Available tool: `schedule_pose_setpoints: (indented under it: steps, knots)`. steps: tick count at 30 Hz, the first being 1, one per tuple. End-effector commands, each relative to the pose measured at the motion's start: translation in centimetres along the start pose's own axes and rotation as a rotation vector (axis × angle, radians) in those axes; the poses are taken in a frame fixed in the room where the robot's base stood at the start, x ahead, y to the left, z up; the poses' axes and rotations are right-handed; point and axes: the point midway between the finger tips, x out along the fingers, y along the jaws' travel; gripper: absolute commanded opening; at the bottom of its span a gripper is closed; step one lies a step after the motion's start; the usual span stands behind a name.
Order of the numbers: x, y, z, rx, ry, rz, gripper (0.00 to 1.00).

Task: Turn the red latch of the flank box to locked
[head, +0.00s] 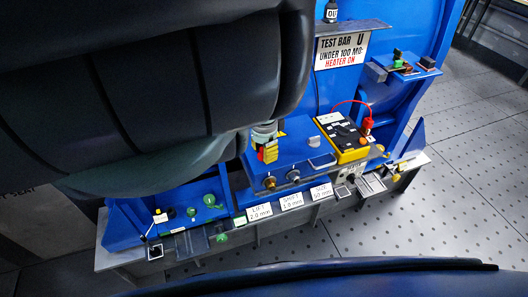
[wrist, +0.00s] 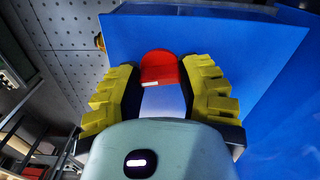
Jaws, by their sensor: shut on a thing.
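The red latch (wrist: 159,68) shows in the wrist view as a rounded red piece against a blue surface (wrist: 225,40). My gripper (wrist: 160,78) has its yellow ribbed fingers on both sides of the latch, shut on it. The fingers hide the latch's side edges, and I cannot read its locked or unlocked mark. The flank box is not clearly told apart from the other blue parts there.
A yellow instrument (head: 342,137) with a red lead stands right of my gripper. Knobs and labelled plates (head: 290,200) line the bench front. A test bar sign (head: 341,49) stands behind. Green knobs (head: 209,200) sit at the left. The perforated floor (head: 470,150) is clear at right.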

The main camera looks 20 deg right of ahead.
Motion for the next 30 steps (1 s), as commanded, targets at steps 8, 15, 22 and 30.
schedule_pose_setpoints:
  steps: [8, 15, 22, 30]
  knots:
    - [0.08, -0.15, -0.03, 0.136, 0.004, -0.004, 0.02]
    - [0.05, -0.13, -0.06, 0.185, 0.004, -0.005, 0.02]
    - [0.04, -0.13, -0.05, 0.192, 0.004, -0.004, 0.02]
    - [0.04, -0.11, -0.04, 0.19, 0.003, -0.004, 0.48]
